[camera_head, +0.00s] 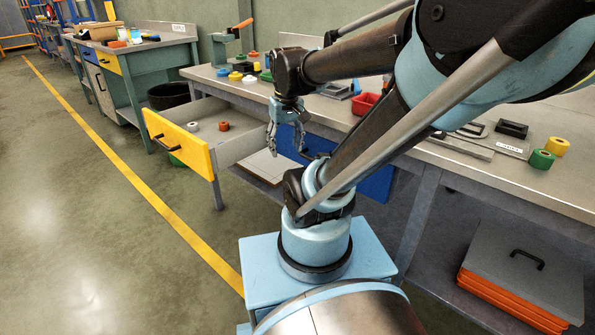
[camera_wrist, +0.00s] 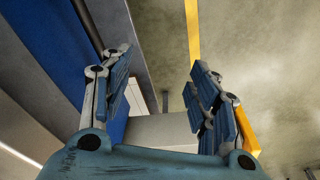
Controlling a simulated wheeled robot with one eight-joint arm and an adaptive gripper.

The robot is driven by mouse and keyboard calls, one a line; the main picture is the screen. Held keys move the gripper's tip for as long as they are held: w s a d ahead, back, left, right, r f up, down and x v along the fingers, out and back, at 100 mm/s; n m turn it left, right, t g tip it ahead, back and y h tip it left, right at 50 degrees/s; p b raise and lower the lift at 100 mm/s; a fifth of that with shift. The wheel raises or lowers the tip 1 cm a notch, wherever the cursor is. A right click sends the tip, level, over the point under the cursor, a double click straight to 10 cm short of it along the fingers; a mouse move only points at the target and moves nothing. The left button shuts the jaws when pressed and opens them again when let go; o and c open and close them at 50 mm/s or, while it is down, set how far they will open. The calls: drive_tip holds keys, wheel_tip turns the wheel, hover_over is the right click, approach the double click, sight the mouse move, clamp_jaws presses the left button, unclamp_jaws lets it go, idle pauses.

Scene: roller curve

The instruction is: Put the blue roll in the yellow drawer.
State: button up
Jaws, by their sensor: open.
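A small blue roll (camera_head: 223,71) lies on the workbench near its far left end, beside a yellow roll. The yellow drawer (camera_head: 180,146) is pulled out of the bench. It holds a pale grey roll (camera_head: 192,126) and an orange-brown roll (camera_head: 223,125). The yellow drawer front shows at the right in the wrist view (camera_wrist: 246,130). My gripper (camera_head: 286,148) points down in front of the bench, right of the open drawer. Its fingers are apart, and nothing shows between them in the wrist view (camera_wrist: 163,88). The blue roll is not seen in the wrist view.
A yellow roll (camera_head: 235,76), a white roll (camera_head: 249,79) and a red bin (camera_head: 366,103) are on the bench. Green (camera_head: 541,159) and yellow (camera_head: 556,146) rolls stand at right. A blue drawer front (camera_head: 376,185) is partly behind my arm. The floor at left is clear.

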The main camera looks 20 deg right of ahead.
drive_tip(key=s+d+f+m, duration=0.1)
drive_tip(key=s+d+f, duration=0.1)
drive_tip(key=s+f, duration=0.4)
drive_tip(key=shift+s+d+m, duration=0.15)
drive_tip(key=shift+s+m, duration=0.15)
drive_tip(key=shift+s, duration=0.1)
drive_tip(key=shift+w, duration=0.1)
drive_tip(key=shift+w+f, duration=0.15)
drive_tip(key=shift+w, duration=0.2)
idle(0.6)
